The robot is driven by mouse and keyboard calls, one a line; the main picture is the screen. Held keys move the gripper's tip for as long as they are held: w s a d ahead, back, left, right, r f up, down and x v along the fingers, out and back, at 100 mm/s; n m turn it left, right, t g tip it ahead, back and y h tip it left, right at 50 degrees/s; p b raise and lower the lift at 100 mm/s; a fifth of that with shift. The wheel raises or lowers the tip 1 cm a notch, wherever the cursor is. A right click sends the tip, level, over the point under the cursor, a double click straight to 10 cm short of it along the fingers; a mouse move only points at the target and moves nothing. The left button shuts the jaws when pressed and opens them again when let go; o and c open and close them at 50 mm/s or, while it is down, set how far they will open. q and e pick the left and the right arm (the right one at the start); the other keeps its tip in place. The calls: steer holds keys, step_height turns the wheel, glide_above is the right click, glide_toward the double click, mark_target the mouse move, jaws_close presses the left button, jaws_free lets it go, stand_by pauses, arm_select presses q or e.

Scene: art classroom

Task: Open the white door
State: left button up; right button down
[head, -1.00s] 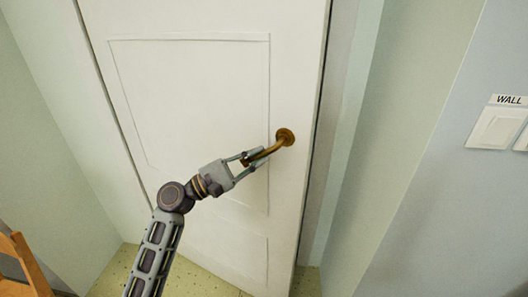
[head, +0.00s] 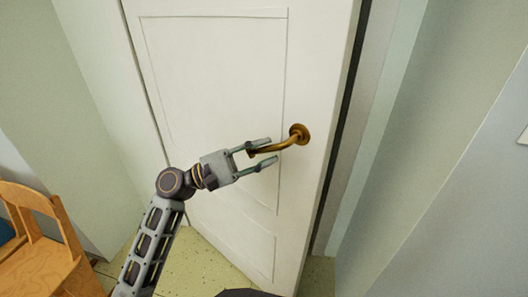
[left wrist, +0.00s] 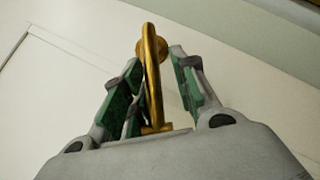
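The white door (head: 220,80) fills the middle of the head view and stands slightly ajar, with a dark gap along its right edge. Its brass lever handle (head: 285,144) points left from a round rosette. My left gripper (head: 271,152) is open, with its fingers on either side of the lever's free end. In the left wrist view, the brass handle (left wrist: 153,75) lies between the spread, green-padded fingers (left wrist: 155,70), with clear space to the right finger. Contact with the left finger cannot be told. My right gripper is not in view.
A wooden chair (head: 45,245) stands at the lower left. Pale green walls (head: 430,130) flank the doorway on both sides. Speckled yellow floor (head: 195,265) shows below the door.

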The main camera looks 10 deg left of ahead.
arm_select(q)
steer(key=shift+o, duration=0.2)
steer(key=shift+s+f, duration=0.1)
steer(key=v, duration=1.2)
stand_by(0.3)
jaws_close()
